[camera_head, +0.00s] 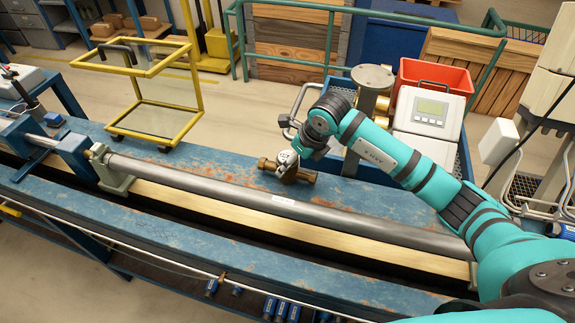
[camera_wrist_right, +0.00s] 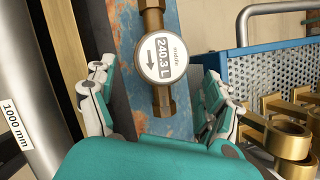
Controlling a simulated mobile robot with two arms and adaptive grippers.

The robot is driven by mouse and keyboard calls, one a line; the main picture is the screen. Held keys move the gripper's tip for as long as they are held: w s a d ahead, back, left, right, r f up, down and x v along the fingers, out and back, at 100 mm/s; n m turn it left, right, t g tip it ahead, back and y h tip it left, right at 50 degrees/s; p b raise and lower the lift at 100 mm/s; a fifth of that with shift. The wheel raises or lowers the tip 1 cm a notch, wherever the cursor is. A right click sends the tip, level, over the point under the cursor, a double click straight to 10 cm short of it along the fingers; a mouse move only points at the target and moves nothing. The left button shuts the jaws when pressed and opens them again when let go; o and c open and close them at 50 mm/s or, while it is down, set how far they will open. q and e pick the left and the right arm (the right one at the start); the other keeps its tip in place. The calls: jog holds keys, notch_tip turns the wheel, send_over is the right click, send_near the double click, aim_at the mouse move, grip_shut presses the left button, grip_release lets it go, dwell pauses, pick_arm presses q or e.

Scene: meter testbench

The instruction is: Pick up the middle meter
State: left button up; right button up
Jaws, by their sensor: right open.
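The middle meter (camera_head: 286,172) is a brass pipe piece with a round white dial, lying on the blue bench top behind the long grey pipe. My right gripper (camera_wrist_right: 156,74) is open, with one finger on each side of the meter and a visible gap on both sides. In the head view my right gripper (camera_head: 300,152) is over the meter and partly hides it. My left gripper is not in view.
The long grey pipe (camera_head: 200,182) runs along the bench (camera_head: 235,160), close to the meter's front side. A blue perforated crate (camera_wrist_right: 262,75) with brass parts stands right beside the right finger in the wrist view. A yellow-framed cart (camera_head: 155,122) stands at back left.

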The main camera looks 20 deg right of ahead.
jog(key=shift+w+f, duration=0.15)
jog(key=shift+f, duration=0.2)
jog(key=shift+w+a+f+p, duration=0.25)
jog(key=shift+a+f+p, duration=0.25)
jog(key=shift+f+p, duration=0.4)
jog(key=p+x, duration=0.1)
jog(key=x, duration=0.1)
jog(key=shift+w+f, duration=0.2)
jog(key=shift+w, duration=0.05)
jog(key=shift+w+f, duration=0.15)
jog(key=shift+f, duration=0.3)
jog(key=shift+c, duration=1.2)
jog(key=c, duration=1.4)
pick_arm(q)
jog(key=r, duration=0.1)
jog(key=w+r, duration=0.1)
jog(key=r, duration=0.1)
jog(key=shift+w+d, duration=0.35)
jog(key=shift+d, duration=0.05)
pick_arm(e)
jog(key=shift+r, duration=0.15)
grip_shut()
